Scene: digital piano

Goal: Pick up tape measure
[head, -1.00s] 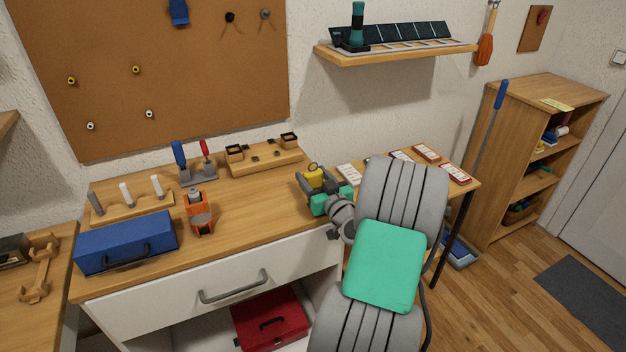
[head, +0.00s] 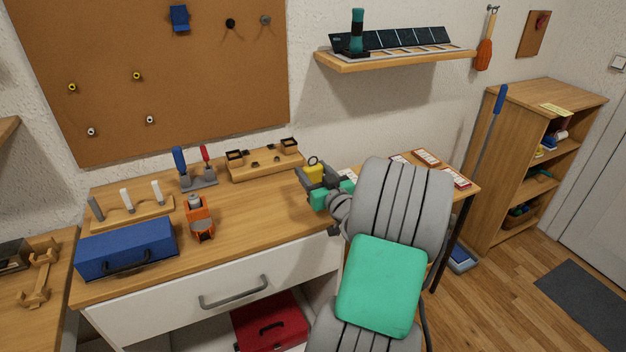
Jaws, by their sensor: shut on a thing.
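The yellow tape measure (head: 313,173) shows in the head view near the right end of the wooden workbench, with a dark ring at its top. My gripper (head: 308,178) is shut on it, with a finger on each side. It seems to be held a little above the bench top, though the gap below is hard to judge. My gripper's body and wrist hide its lower right part.
On the workbench (head: 255,212) stand a blue toolbox (head: 127,249), an orange tool (head: 200,218), a rack with screwdrivers (head: 198,180) and a wooden organizer (head: 265,163). A shelf (head: 395,60) hangs above right. The bench middle is clear.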

